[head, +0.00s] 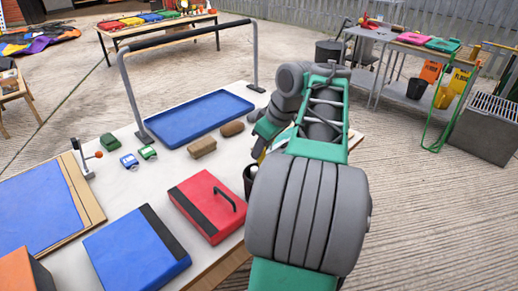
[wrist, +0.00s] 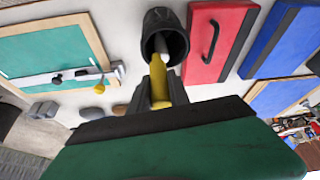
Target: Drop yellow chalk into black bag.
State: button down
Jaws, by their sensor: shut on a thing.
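The yellow chalk (wrist: 159,78) is a thick stick between the fingers of my gripper (wrist: 160,95) in the wrist view. My gripper is shut on it, and its far end points at the mouth of the black bag. The black bag (wrist: 163,20) is a round, open-topped dark container with a pale stick-like thing inside. The chalk's far end overlaps the bag's near rim in this view; I cannot tell whether it is inside. In the head view the bag (head: 247,182) is partly hidden behind my arm, and my gripper's fingertips are mostly hidden.
A red case (head: 208,206) with a black handle lies beside the bag on the white table. A blue case (head: 136,250), brown blocks (head: 202,147), small toy cars (head: 148,152) and a blue tray (head: 199,117) under a bar frame (head: 123,75) share the tabletop.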

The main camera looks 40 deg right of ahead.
jog(key=shift+f, duration=0.25)
jog(key=c, duration=1.1)
grip_release()
jog(key=shift+c, duration=0.2)
jog(key=shift+s+r, duration=0.1)
jog(key=shift+r, duration=0.2)
jog(key=p+v, duration=0.3)
jog(key=v, duration=0.4)
jog(key=shift+p, duration=0.35)
jog(key=shift+s, duration=0.1)
